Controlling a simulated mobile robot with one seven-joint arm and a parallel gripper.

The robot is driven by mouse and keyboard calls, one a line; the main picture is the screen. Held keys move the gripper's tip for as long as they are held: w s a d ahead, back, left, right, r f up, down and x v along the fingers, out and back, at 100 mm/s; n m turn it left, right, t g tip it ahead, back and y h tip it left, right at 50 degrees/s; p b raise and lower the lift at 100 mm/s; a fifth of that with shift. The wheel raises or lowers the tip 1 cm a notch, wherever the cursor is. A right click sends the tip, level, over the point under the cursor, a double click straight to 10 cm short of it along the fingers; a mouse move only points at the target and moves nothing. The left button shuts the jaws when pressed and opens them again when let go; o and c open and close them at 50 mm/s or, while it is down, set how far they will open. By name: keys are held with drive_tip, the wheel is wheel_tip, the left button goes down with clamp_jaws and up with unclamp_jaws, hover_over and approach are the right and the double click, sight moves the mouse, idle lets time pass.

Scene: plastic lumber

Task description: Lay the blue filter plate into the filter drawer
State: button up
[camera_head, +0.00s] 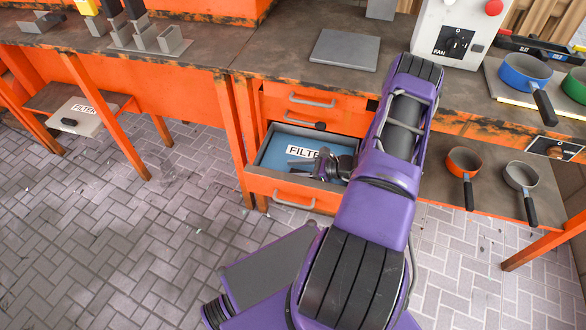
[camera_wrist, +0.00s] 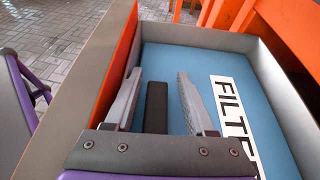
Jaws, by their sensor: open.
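The blue filter plate (camera_head: 274,156) lies inside the open filter drawer (camera_head: 293,189), with its white FILTER label facing up. In the wrist view the plate (camera_wrist: 205,62) lies flat between the walls of the drawer (camera_wrist: 268,75). My gripper (camera_head: 299,160) is low over the plate, inside the drawer area. In the wrist view my gripper (camera_wrist: 158,76) is open, with one finger on each side of a black handle-like bar (camera_wrist: 156,106); gaps show between the bar and both fingers. My gripper and wrist hide part of the plate.
Shut orange drawers (camera_head: 315,112) sit above the open one. A light plate labelled FILTER (camera_head: 92,116) lies on a low shelf at left. A grey flat plate (camera_head: 345,50) and the FAN box (camera_head: 450,30) stand on the workbench. Pans (camera_head: 465,160) are at right.

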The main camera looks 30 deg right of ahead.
drive_tip(key=p+v, duration=0.1)
drive_tip(key=v, duration=1.6)
drive_tip(key=shift+s, duration=0.15)
